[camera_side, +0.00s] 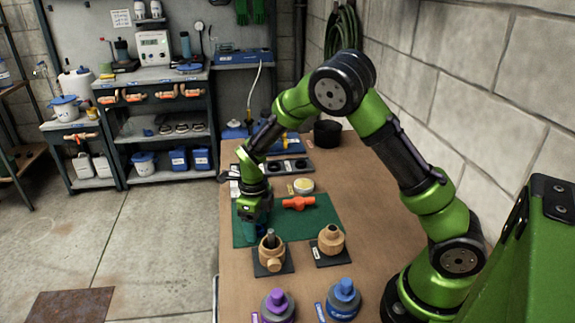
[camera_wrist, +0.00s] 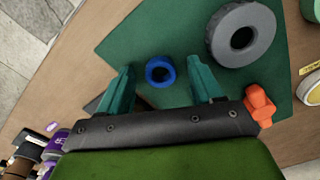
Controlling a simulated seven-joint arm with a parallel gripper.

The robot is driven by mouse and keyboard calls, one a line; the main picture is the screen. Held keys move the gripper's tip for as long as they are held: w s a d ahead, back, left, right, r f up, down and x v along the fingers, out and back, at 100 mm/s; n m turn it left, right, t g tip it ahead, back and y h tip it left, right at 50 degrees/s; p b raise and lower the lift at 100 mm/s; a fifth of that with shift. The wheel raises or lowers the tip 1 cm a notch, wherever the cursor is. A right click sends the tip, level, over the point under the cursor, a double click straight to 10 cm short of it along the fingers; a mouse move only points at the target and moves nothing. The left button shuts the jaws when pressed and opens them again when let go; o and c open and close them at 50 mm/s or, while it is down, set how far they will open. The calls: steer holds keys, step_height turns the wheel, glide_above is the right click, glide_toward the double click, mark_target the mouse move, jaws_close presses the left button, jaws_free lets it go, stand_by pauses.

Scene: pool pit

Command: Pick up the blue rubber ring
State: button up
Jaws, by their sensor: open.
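The blue rubber ring (camera_wrist: 160,71) lies on the green mat (camera_wrist: 130,40) in the wrist view, its dark hole facing up. My gripper (camera_wrist: 163,80) is open, with one teal finger on each side of the ring and a gap to each. I cannot tell how high the fingertips are above the mat. In the side view my gripper (camera_side: 255,225) points down over the left part of the green mat (camera_side: 320,215), and the ring is hidden there.
A larger grey ring (camera_wrist: 243,34) lies right of the fingers. An orange valve-like part (camera_side: 299,203) is on the mat. Two wooden fittings (camera_side: 331,240) stand in front of the mat. Purple-topped (camera_side: 278,305) and blue-topped (camera_side: 343,298) containers stand nearer. The table's right side is clear.

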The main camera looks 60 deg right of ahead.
steer(key=c, duration=1.1)
steer(key=shift+r, duration=0.15)
step_height(320, 180, up, 10)
